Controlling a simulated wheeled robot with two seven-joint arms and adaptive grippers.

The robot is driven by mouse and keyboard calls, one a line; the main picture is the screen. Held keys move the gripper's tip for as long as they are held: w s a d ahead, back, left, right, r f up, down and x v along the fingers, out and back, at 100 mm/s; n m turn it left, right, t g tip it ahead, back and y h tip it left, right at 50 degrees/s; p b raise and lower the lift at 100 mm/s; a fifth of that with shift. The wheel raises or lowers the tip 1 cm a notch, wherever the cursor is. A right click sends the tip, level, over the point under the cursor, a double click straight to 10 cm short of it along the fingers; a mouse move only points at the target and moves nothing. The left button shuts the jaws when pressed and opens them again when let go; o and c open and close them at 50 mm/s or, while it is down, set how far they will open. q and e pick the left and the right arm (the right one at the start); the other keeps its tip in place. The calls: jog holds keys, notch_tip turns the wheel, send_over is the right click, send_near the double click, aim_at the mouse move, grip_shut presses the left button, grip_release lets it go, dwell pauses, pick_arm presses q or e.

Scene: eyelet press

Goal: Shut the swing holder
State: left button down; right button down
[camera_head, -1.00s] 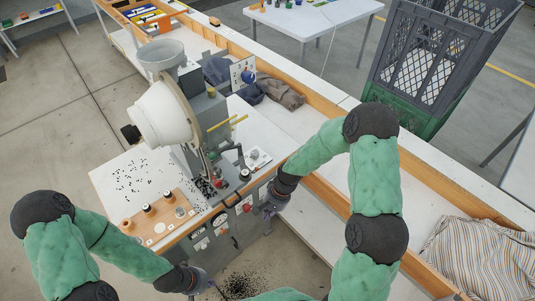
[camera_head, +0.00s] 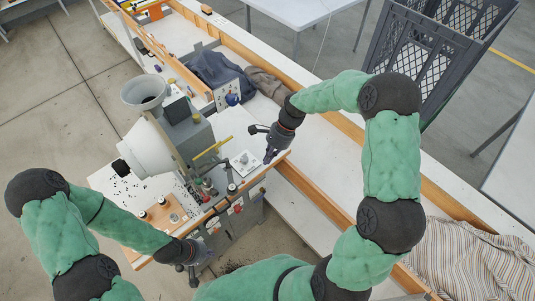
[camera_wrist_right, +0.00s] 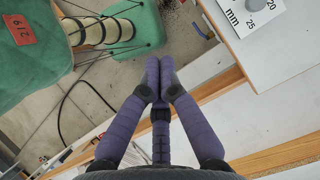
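The eyelet press (camera_head: 185,140) stands on a white-topped bench, with a white drum and a hopper bowl. A dark jointed arm with upright knobs (camera_head: 231,187) sits at its front; I cannot tell for sure whether this is the swing holder, or how far it is swung. My right gripper (camera_head: 269,158) is by the bench's right front corner, near a small white plate. In the right wrist view its purple fingers (camera_wrist_right: 159,65) are together with nothing between them. My left gripper (camera_head: 192,268) is low before the bench's front; its fingers are too small to read.
The white plate (camera_head: 245,163) with a grey part lies on the bench; a printed card (camera_wrist_right: 245,14) shows in the right wrist view. A wooden block (camera_head: 165,213) with dark pegs is at front left. A wood-edged counter (camera_head: 335,150) and a grey crate (camera_head: 425,60) are at right.

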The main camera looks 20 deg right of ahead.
pick_arm(q)
jog(key=shift+r+p, duration=0.85)
jog(key=shift+r, duration=0.05)
pick_arm(e)
jog(key=s+a+f, duration=0.1)
jog(key=a+f, duration=0.4)
jog(key=a, duration=0.1)
jog(key=shift+s+a+f, duration=0.15)
jog(key=shift+a, duration=0.2)
